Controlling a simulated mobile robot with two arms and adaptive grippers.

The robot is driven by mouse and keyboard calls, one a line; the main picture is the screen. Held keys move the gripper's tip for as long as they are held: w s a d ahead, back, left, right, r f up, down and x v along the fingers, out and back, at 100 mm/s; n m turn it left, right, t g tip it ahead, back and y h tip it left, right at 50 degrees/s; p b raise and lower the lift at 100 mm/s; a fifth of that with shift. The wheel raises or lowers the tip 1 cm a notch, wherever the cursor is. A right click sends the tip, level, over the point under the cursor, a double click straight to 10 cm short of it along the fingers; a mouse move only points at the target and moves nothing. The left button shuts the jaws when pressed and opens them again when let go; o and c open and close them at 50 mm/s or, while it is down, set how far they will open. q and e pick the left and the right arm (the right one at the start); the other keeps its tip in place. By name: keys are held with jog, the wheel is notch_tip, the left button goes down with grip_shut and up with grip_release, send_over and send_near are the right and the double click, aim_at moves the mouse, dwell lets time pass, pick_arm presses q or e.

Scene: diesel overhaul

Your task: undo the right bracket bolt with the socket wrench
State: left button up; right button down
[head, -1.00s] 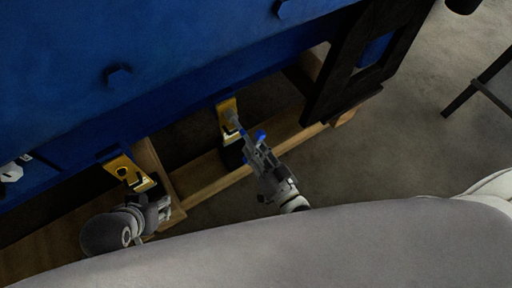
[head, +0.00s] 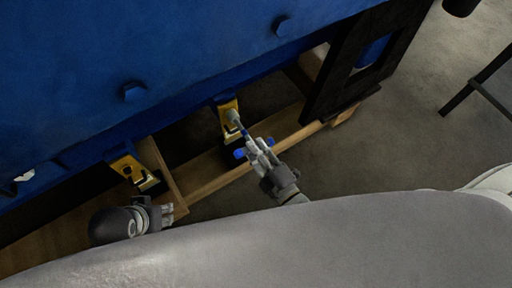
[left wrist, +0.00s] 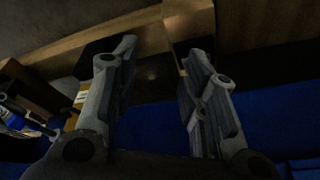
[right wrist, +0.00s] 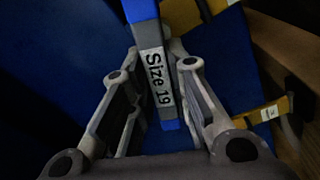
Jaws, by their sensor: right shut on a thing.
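The socket wrench (head: 234,119) has a grey shaft and socket end, with blue parts by my fingers. In the right wrist view its handle (right wrist: 153,55) reads "Size 19". My right gripper (head: 256,147) is shut on it. The socket end is at the upper part of the right yellow bracket (head: 226,104). The bolt there is hidden, so I cannot tell whether the socket is seated on it. The left yellow bracket (head: 127,166) shows a dark hole. My left gripper (head: 168,213) is below that bracket; its fingers are apart and empty in the left wrist view (left wrist: 155,75).
The blue engine block (head: 60,70) fills the upper left, above a wooden pallet frame (head: 215,180). A black upright frame (head: 330,85) stands right of the right bracket. Bare floor (head: 400,140) lies to the right, with a dark stand leg (head: 475,85).

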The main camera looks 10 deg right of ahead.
jog(key=n, duration=0.3)
jog(key=shift+n+b, duration=0.4)
jog(key=shift+n, duration=0.6)
jog(key=n+b, duration=0.1)
jog(key=n, duration=0.5)
jog(key=shift+f+b, duration=0.2)
jog(key=shift+b, duration=0.2)
pick_arm(q)
jog(key=w+t, duration=0.1)
jog(key=w+d, duration=0.1)
jog(key=shift+w+r+t, duration=0.15)
jog(key=shift+w+t, duration=0.25)
pick_arm(e)
jog(key=shift+s+a+r+n, duration=0.1)
jog(key=shift+n, duration=0.5)
jog(key=shift+s+r+n, duration=0.1)
jog(key=shift+n, duration=0.5)
